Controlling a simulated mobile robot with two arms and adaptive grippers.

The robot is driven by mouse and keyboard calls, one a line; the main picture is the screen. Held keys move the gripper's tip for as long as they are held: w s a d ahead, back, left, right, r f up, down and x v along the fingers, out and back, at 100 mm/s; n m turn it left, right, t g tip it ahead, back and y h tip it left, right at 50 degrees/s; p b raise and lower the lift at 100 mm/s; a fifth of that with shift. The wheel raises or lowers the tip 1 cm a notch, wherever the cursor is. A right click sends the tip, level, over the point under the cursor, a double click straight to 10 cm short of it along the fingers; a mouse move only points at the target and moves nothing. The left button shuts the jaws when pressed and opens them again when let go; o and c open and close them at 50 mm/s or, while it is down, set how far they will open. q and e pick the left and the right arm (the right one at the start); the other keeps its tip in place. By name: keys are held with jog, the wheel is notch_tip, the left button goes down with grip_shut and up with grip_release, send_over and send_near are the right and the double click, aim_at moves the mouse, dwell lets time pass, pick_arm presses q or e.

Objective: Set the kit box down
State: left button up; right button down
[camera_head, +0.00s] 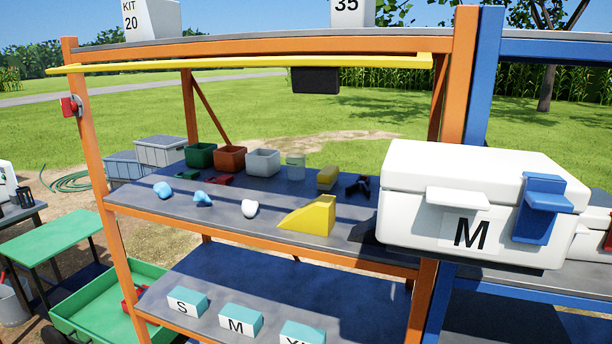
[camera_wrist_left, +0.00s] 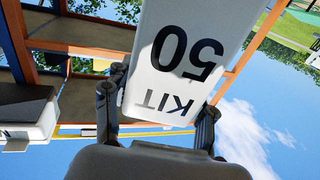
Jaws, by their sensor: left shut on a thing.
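My left gripper (camera_wrist_left: 160,98) is shut on a white kit box (camera_wrist_left: 178,62) in the left wrist view. One dark finger is on each side of the box. The box bears "KIT 50", which appears upside down in this view. Orange shelf beams and sky show behind it, and I cannot tell whether the box touches anything. The head view shows neither this box nor my left gripper. My right gripper is in neither view.
In the head view, white boxes marked "KIT 20" (camera_head: 152,22) and "35" (camera_head: 352,13) stand on the orange rack's top shelf (camera_head: 250,44), with free room between. A yellow bar (camera_head: 220,66) runs below. A white "M" case (camera_head: 470,180) is at the right.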

pick_arm(q)
jog(key=shift+w+a+r+n+y, duration=0.1)
jog(key=shift+a+r+n+y, duration=0.05)
jog(key=shift+n+y, duration=0.3)
jog(key=shift+w+a+y, duration=0.1)
jog(key=shift+a+y, duration=0.05)
jog(key=shift+y, duration=0.4)
notch_tip(320, 180, down, 8)
jog(key=b, duration=0.8)
jog(key=shift+f, duration=0.2)
jog(key=shift+f+b, duration=0.4)
jog(key=shift+b, duration=0.25)
